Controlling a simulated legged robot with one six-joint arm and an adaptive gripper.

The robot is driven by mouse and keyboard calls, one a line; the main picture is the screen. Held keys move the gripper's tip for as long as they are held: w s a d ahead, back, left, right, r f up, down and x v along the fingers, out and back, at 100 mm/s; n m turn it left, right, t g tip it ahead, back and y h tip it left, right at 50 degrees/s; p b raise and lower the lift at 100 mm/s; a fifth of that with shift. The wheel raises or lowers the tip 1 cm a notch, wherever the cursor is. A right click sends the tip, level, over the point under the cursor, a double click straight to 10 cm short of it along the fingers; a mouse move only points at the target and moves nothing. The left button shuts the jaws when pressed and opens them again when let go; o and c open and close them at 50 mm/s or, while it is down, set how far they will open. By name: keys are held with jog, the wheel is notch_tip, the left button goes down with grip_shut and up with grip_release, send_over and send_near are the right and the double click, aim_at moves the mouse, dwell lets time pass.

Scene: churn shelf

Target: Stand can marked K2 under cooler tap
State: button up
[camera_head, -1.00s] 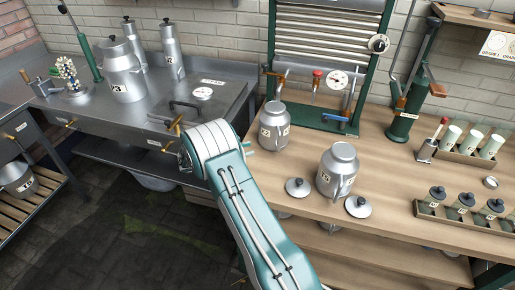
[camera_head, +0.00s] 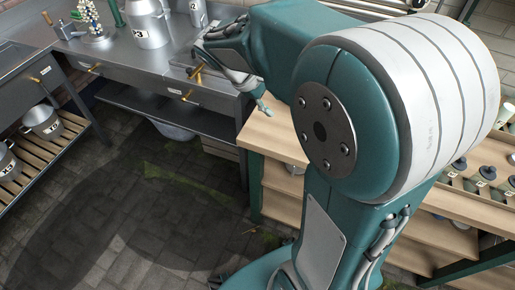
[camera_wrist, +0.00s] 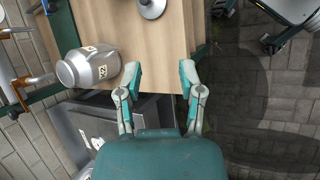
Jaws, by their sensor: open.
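A grey metal can (camera_wrist: 90,66) stands on the wooden bench in the wrist view, with a small white label that seems to read K2. It is left of my gripper and apart from it. Copper pipework (camera_wrist: 38,79), which looks like the cooler tap, is at the left edge beside the can; I cannot tell if the spout is over the can. My gripper (camera_wrist: 160,78) is open and empty, its fingers over the bench edge. In the head view my gripper (camera_head: 262,105) is at the bench's left end, and my arm hides the can and most of the cooler.
A large can (camera_head: 147,27) stands on the steel counter (camera_head: 128,62) at the back left. Another can (camera_head: 43,121) sits on the low slatted rack at left. Small dark jars (camera_head: 484,175) stand at right. The floor between is clear.

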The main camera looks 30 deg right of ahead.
jog(key=s+a+r+m+t+y, duration=0.3)
jog(key=s+a+m+t+y, duration=0.2)
jog(key=s+a, duration=0.5)
jog(key=s+t+y, duration=0.1)
jog(key=s+t, duration=0.1)
jog(key=s, duration=0.1)
jog(key=shift+s+a+r+m, duration=0.15)
jog(key=shift+s+m, duration=0.15)
jog(key=shift+m, duration=0.1)
